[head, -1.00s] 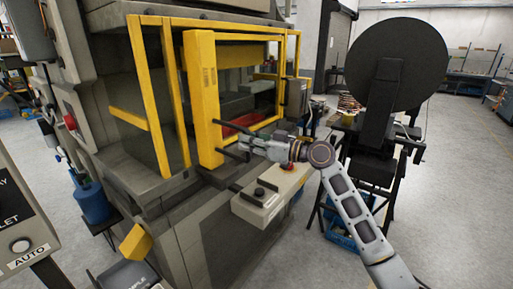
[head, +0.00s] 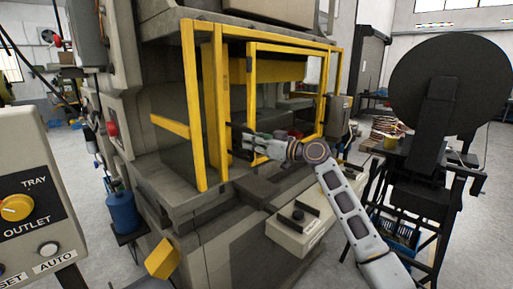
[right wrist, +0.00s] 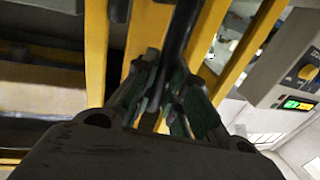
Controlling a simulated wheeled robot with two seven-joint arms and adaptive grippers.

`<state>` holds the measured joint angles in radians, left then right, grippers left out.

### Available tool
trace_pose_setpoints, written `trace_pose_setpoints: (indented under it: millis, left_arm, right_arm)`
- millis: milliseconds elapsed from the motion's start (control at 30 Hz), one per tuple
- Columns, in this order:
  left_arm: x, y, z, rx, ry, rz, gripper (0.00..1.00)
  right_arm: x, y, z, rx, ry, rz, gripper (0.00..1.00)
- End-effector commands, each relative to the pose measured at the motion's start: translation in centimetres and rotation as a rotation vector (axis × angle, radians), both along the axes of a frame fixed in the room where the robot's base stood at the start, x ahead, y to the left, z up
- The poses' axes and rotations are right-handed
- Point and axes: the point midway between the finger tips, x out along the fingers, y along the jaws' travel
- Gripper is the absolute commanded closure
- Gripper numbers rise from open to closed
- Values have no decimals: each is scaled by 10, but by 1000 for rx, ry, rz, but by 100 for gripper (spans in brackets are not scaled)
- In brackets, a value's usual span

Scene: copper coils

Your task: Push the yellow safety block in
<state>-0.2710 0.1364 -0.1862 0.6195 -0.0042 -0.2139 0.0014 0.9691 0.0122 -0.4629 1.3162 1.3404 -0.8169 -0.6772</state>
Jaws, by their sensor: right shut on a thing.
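The yellow safety block (head: 208,75), a thick upright yellow piece, stands among the thin posts of the yellow guard frame on the press; part of it is hidden. My right gripper (head: 243,139) is in front of the press opening, beside the block. It is shut on a black bar-shaped handle (head: 235,137). In the right wrist view, the gripper (right wrist: 165,95) closes around the same black bar (right wrist: 182,30), with yellow bars behind it. My left gripper is out of view.
The yellow guard frame (head: 188,110) borders the press opening. A pale control box (head: 298,217) juts out below my right arm. A black disc machine (head: 450,85) stands at right. A small yellow block (head: 163,258) and a blue bottle (head: 123,212) are at lower left.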

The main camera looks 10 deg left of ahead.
Motion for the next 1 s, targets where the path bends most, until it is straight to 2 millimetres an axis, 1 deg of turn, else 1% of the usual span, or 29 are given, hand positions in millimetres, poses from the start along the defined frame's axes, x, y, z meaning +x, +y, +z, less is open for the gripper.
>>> trace_pose_setpoints:
  millis: [167, 467, 500, 667, 833, 933, 1000]
  left_arm:
    - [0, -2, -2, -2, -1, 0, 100]
    - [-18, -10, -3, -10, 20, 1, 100]
    - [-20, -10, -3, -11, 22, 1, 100]
    - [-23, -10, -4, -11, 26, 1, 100]
    - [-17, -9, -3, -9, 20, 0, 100]
    - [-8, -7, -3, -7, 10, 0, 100]
    - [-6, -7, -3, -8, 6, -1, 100]
  right_arm:
    - [3, 3, 1, 2, -1, -1, 100]
    - [3, 3, 3, 3, -3, -2, 100]
    - [3, 3, 3, 4, -3, -2, 84]
    - [2, 3, 2, 2, -2, -1, 65]
    - [2, 3, 1, 1, 0, 0, 65]
    - [2, 3, 0, 0, 0, 0, 65]
    - [2, 2, 0, 0, 0, 0, 65]
